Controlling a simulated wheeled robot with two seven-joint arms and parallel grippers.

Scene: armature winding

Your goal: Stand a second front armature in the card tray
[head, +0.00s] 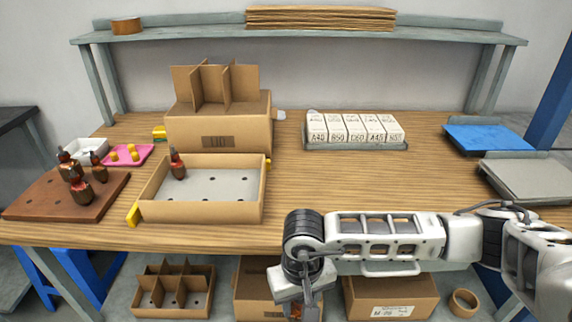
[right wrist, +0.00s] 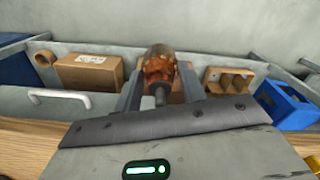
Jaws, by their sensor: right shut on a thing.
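The card tray (head: 240,211) lies on the bench left of centre, with a grey floor and several dark holes. One copper-and-dark armature (head: 178,166) stands upright at its back left. Several more armatures (head: 80,192) stand on the brown wooden board (head: 40,200) at the left. My right gripper (head: 300,304) is low in the picture, in front of the bench edge, right of the tray and apart from it. In the right wrist view it is shut on an armature (right wrist: 158,66), held between the two fingers. My left gripper is not in view.
A large carton (head: 220,130) with card dividers stands behind the tray. A pink tray (head: 128,155) and a white bin (head: 92,147) sit behind the board. White labelled boxes (head: 355,130) stand at the back middle. The bench right of the tray is clear.

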